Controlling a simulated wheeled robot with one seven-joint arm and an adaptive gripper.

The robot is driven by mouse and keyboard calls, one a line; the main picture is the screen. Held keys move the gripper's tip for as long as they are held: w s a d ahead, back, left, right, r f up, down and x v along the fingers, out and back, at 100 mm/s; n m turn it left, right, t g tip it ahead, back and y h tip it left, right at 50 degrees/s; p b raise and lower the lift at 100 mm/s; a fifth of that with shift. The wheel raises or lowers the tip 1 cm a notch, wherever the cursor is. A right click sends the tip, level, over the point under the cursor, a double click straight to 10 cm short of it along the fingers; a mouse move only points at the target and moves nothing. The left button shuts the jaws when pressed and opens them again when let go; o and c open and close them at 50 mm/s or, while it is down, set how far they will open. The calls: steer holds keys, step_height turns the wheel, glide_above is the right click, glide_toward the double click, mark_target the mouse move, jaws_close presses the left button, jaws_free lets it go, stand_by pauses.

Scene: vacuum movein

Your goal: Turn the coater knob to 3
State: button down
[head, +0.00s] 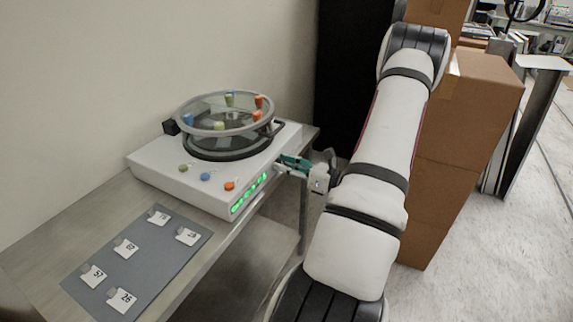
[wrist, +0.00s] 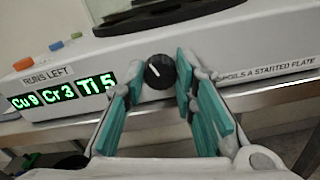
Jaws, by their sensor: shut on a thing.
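The white coater (head: 160,168) stands on a table by the wall, with a round clear lidded chamber (head: 225,112) on top. The black coater knob (wrist: 160,73) is on its front face in the wrist view; its white mark points up and to the left. No scale numbers around the knob are readable. My gripper (head: 293,163) is at the coater's front face, its teal fingers on either side of the knob and shut on it. In the head view the gripper hides the knob. The green display (wrist: 64,91) left of the knob reads Cu 9, Cr 3, Ti 5, under a "RUNS LEFT" label.
A grey mat (head: 140,262) with several numbered white tags lies on the table in front of the coater. Green, blue and orange pegs stand on the coater top. Stacked cardboard boxes (head: 465,110) stand behind my arm. Open floor lies to the right.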

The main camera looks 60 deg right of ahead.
stand_by(0.3)
steer(key=c, duration=1.3)
jaws_free()
steer(key=s+d, duration=0.1)
steer(key=s, duration=1.1)
